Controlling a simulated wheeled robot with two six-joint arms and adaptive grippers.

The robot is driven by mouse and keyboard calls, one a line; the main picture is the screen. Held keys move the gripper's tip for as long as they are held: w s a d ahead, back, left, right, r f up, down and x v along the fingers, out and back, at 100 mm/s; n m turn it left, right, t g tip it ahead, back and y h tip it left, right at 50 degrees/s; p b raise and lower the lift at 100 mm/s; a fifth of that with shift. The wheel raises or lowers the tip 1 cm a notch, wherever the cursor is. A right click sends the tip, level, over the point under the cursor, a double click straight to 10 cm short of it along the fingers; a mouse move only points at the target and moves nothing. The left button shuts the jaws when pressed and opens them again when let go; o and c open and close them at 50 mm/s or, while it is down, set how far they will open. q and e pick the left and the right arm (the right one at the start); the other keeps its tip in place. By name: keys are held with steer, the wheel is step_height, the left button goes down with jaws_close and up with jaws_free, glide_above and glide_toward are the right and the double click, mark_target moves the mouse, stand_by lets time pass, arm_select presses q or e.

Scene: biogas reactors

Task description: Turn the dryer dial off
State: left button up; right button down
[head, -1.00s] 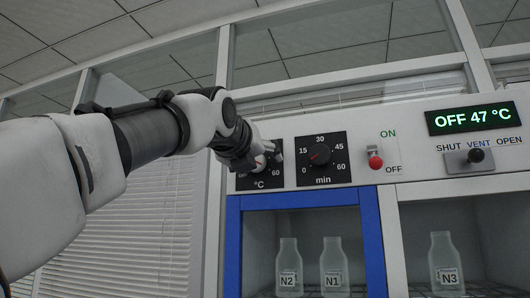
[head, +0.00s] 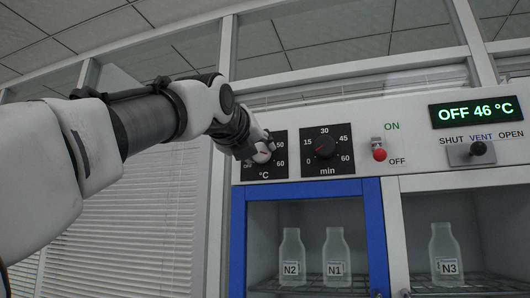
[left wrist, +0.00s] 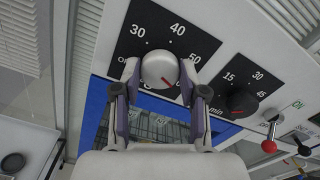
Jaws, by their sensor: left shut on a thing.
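The temperature dial is a pale round knob (left wrist: 159,69) with a red mark, on a black °C plate (left wrist: 137,30) of the dryer panel. In the left wrist view its red mark lies on the lower right of the knob, on the side away from the OFF label. My left gripper (head: 259,148) is shut on the knob, with one finger on each side in the left wrist view (left wrist: 160,80). In the head view the fingers hide much of the dial. The display (head: 476,112) reads OFF 46 °C. My right gripper is not in view.
Right of the dial are the minute dial (head: 325,146), a red-tipped ON/OFF switch (head: 379,154) and a vent lever (head: 478,148). Below, bottles N2 (head: 292,258), N1 (head: 336,258) and N3 (head: 446,256) stand in compartments; a blue frame (head: 375,235) surrounds the left one.

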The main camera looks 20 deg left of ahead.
arm_select(q)
steer(key=n, duration=2.4)
steer(key=shift+r, duration=0.15)
steer(key=n, duration=0.5)
steer(key=shift+n, duration=0.3)
steer(key=n, duration=0.5)
steer(key=shift+w, duration=0.1)
steer(key=n, duration=1.1)
steer(key=shift+n, duration=0.3)
